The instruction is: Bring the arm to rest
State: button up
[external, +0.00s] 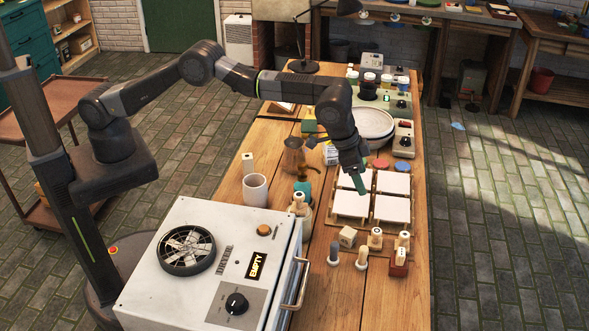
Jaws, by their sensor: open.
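My arm reaches from the left over the wooden table (390,300), bent at the elbow. My gripper (362,190) points down above the rack of white square tiles (351,204), near its left part. Nothing shows between the fingers, and the gripper is small in this view. Whether the fingertips touch a tile cannot be told from this angle. Part of the rack is hidden behind the gripper.
A white box machine (205,265) marked EMPTY stands at the table's near end. A white cup (255,188), several stamps (375,240) and a round white plate (372,122) stand around the rack. A black lamp (303,66) is at the far end.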

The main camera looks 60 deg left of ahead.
jog(key=s+d, duration=0.6)
jog(key=s, duration=0.2)
jog(key=shift+d+m, duration=0.4)
jog(key=shift+f, duration=0.1)
dwell(0.6)
